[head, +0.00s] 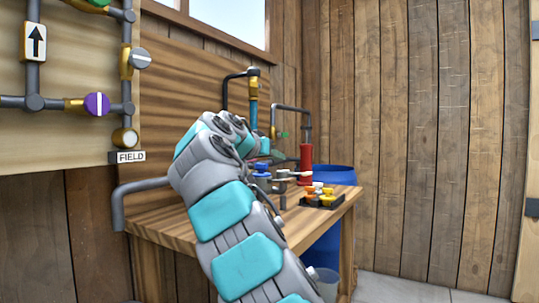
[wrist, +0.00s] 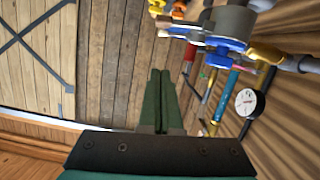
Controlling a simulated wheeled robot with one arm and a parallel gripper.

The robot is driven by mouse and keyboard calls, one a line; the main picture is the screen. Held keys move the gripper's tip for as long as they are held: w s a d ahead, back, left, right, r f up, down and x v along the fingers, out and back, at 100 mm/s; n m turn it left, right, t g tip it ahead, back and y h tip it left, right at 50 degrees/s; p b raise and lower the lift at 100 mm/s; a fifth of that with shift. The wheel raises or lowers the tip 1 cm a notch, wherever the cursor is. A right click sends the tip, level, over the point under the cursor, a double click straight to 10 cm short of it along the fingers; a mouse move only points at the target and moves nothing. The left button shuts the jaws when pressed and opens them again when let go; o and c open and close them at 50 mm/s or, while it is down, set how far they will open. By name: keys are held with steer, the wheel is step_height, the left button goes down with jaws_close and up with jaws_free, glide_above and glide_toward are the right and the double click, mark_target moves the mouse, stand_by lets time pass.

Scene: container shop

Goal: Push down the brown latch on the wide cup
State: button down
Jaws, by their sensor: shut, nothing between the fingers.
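My gripper (wrist: 160,73) shows in the wrist view as two dark green fingers pressed together, with nothing between them. A wide grey cup-like body (wrist: 231,20) is at the top right of that view, beyond the fingertips and apart from them. In the head view, my arm covers most of this area. A small grey cup-like body (head: 262,181) with blue on top shows just right of the arm.
The wooden bench (head: 165,230) carries a red cylinder (head: 306,163) and a dark block with orange and yellow parts (head: 320,195). A blue barrel (head: 335,175) stands behind. A pipe panel (head: 70,65) is at left. A round gauge (wrist: 246,101) is right of the fingers.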

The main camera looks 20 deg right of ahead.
mark_target(282, 181)
steer(key=x, duration=0.4)
steer(key=shift+f, duration=0.1)
steer(key=shift+s+f+b, duration=0.15)
steer(key=shift+f+b, duration=0.2)
steer(key=shift+f, duration=0.5)
steer(key=shift+s+f+b, duration=0.15)
steer(key=shift+f+b, duration=0.2)
steer(key=shift+f, duration=0.5)
steer(key=shift+d+f, duration=0.1)
steer(key=shift+f, duration=0.05)
steer(key=shift+f, duration=0.1)
steer(key=shift+f+b, duration=0.1)
steer(key=shift+b, duration=0.45)
